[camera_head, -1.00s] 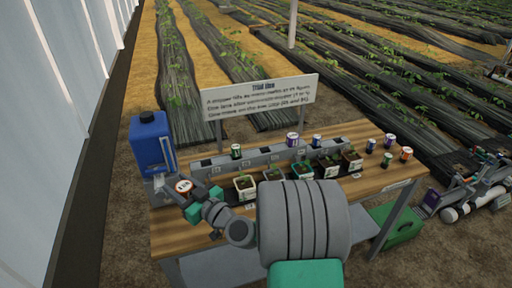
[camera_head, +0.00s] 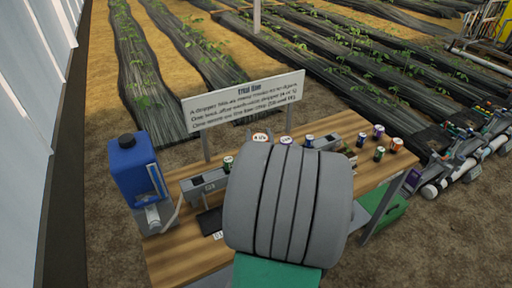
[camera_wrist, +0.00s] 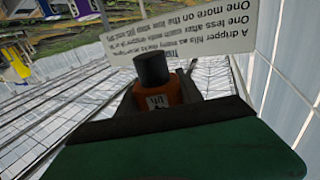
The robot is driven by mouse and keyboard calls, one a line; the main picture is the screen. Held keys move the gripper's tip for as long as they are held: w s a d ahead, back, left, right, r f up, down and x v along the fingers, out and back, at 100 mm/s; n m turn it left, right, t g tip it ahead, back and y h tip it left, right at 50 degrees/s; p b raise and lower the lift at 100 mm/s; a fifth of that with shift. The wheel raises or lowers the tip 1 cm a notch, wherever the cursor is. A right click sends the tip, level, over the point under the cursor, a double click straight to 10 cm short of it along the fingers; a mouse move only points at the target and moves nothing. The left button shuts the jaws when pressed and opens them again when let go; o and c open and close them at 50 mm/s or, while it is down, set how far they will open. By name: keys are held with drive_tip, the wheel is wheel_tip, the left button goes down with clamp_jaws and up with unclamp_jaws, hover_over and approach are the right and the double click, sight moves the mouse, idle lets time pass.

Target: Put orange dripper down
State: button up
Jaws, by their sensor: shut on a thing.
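The orange dripper is a small orange bottle with a black cap, seen in the wrist view (camera_wrist: 165,95). My gripper (camera_wrist: 157,103) is shut around its body.
The wooden bench (camera_head: 170,250) carries a grey rack (camera_head: 208,184) with a green dripper (camera_head: 228,163). A blue tank (camera_head: 135,170) stands left, a sign (camera_head: 245,108) behind. Several drippers stand at right near a red dripper (camera_head: 396,144). My arm hides most pots.

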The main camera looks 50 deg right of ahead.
drive_tip(key=w+d+f, duration=0.6)
drive_tip(key=w+f, duration=0.1)
drive_tip(key=shift+d+f, duration=0.3)
drive_tip(key=shift+d, duration=0.05)
drive_tip(key=shift+w+d+f, duration=0.1)
drive_tip(key=shift+w+f, duration=0.05)
drive_tip(key=shift+f, duration=0.15)
wheel_tip(320, 180, down, 3)
drive_tip(key=shift+d+f+b, duration=0.1)
drive_tip(key=shift+f+b, duration=0.05)
drive_tip(key=shift+b, duration=0.3)
drive_tip(key=shift+f+b, duration=0.25)
drive_tip(key=shift+b, duration=0.15)
drive_tip(key=shift+f, duration=0.1)
drive_tip(key=shift+f, duration=0.1)
